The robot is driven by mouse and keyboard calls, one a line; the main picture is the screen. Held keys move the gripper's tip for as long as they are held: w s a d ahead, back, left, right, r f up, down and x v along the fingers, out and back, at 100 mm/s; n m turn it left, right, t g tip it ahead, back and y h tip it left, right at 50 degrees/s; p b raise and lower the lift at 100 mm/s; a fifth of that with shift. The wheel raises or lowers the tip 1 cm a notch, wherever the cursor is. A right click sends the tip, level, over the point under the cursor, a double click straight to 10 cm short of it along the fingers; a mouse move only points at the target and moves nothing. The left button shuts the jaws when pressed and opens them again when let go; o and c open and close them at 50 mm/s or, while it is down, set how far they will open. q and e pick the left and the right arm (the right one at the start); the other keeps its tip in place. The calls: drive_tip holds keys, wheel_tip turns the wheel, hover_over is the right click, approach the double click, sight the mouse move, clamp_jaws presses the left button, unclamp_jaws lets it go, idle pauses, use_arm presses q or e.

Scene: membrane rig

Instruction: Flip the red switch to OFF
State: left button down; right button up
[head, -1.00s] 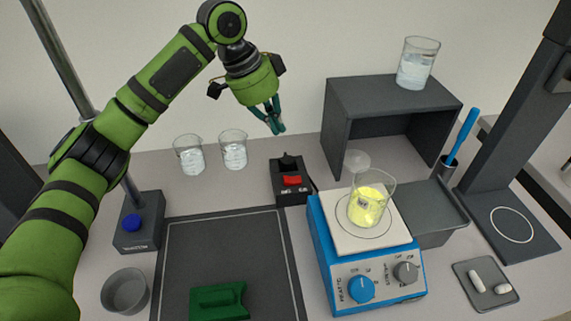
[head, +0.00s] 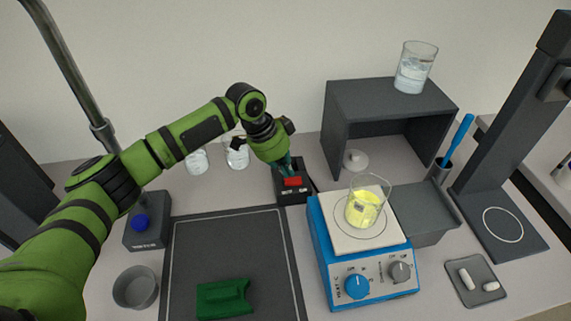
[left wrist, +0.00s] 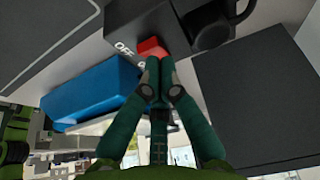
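The red switch (head: 293,182) sits on a small black box (head: 291,196) at the back middle of the bench. In the left wrist view the red switch (left wrist: 151,48) shows just beyond my fingertips, with a white "OFF" label beside it. My left gripper (head: 287,172) is over the box, its fingers pointing down at the switch. Its fingertips (left wrist: 159,66) are together with nothing seen between them. They are at or very near the switch; I cannot tell whether they touch it. My right gripper is not in view.
A blue hotplate (head: 336,268) bearing a beaker of yellow liquid (head: 364,208) stands right of the box. Beakers of clear liquid (head: 236,156) are behind my left gripper. A dark shelf (head: 338,125) stands at the back right. The dark mat (head: 230,248) in front is mostly clear.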

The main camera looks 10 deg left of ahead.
use_arm(q)
drive_tip(key=shift+d, duration=0.1)
drive_tip(key=shift+f, duration=0.1)
drive_tip(key=shift+s+a+f+h+b, duration=0.15)
drive_tip(key=shift+a+f+h+b, duration=0.2)
drive_tip(key=shift+f+h, duration=0.25)
drive_tip(key=shift+s+a+f+t+h, duration=0.1)
drive_tip(key=shift+a+f+t+h, duration=0.1)
drive_tip(key=shift+t+h, duration=0.2)
drive_tip(key=shift+a+r, duration=0.1)
drive_tip(key=shift+r, duration=0.2)
drive_tip(key=shift+w+d+r, duration=0.1)
drive_tip(key=shift+w+d, duration=0.1)
drive_tip(key=shift+d, duration=0.25)
drive_tip(key=shift+w+d+r, duration=0.1)
drive_tip(key=shift+w+d, duration=0.1)
drive_tip(key=shift+d, duration=0.2)
drive_tip(key=shift+r+p, duration=0.15)
drive_tip(key=shift+p, duration=0.15)
